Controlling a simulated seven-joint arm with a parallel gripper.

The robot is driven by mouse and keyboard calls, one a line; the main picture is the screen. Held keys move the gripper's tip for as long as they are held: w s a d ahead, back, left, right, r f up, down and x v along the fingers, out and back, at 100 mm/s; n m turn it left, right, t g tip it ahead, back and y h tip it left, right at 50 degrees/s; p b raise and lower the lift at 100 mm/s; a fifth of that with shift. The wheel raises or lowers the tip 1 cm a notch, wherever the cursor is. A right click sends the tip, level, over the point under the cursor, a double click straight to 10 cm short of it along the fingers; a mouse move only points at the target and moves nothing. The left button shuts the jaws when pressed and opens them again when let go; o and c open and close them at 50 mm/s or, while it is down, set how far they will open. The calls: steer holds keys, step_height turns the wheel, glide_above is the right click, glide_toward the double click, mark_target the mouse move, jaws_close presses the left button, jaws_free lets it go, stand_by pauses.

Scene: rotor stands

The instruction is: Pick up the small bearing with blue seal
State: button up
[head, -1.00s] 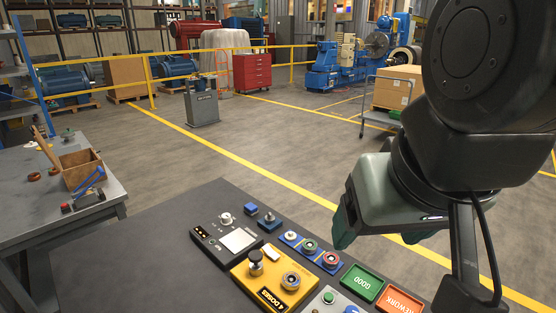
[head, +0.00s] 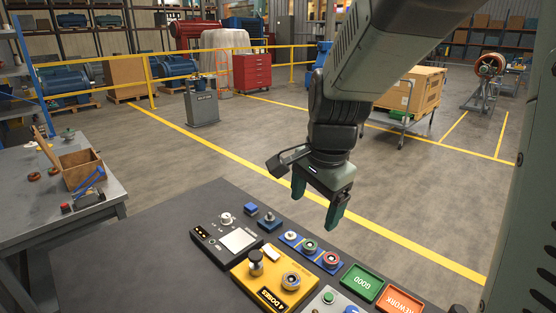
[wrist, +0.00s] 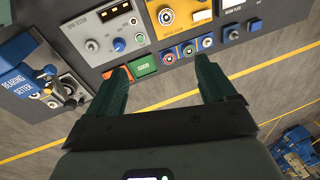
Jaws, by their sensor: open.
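Three bearings sit in a row on blue stands at the far edge of the dark bench. The smallest, pale with a blue surround (head: 291,236), is at the left end; its seal colour is too small to be sure of. The green-ringed bearing (head: 309,246) and the red-ringed bearing (head: 331,260) are to its right. In the wrist view the smallest bearing (wrist: 207,42) is at the right of the row. My gripper (head: 317,204) hangs above and beyond the row, fingers down, open and empty. Its two green fingers also show in the wrist view (wrist: 162,65), apart from the bearings.
A green GOOD tray (head: 362,282) and an orange REWORK tray (head: 398,301) lie to the right. The bench's left front is bare.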

steer(key=w+a+f+m+g, duration=0.15)
steer(key=w+f+m, duration=0.4)
steer(key=f, duration=0.65)
steer(key=m, duration=0.3)
glide_toward(293, 279)
steer(key=shift+s+a+f+g+h, duration=0.1)
steer(key=shift+a+f+g+h, duration=0.1)
steer(key=shift+f, duration=0.3)
steer(key=shift+a+f+g+h, duration=0.15)
steer(key=shift+f+h, duration=0.05)
steer(key=shift+f, duration=0.35)
steer(key=shift+w+f, duration=0.2)
steer(key=shift+f, duration=1.25)
steer(key=shift+w+f, duration=0.2)
steer(key=shift+f, duration=1.25)
steer(key=c, duration=1.3)
step_height(293, 279, up, 13)
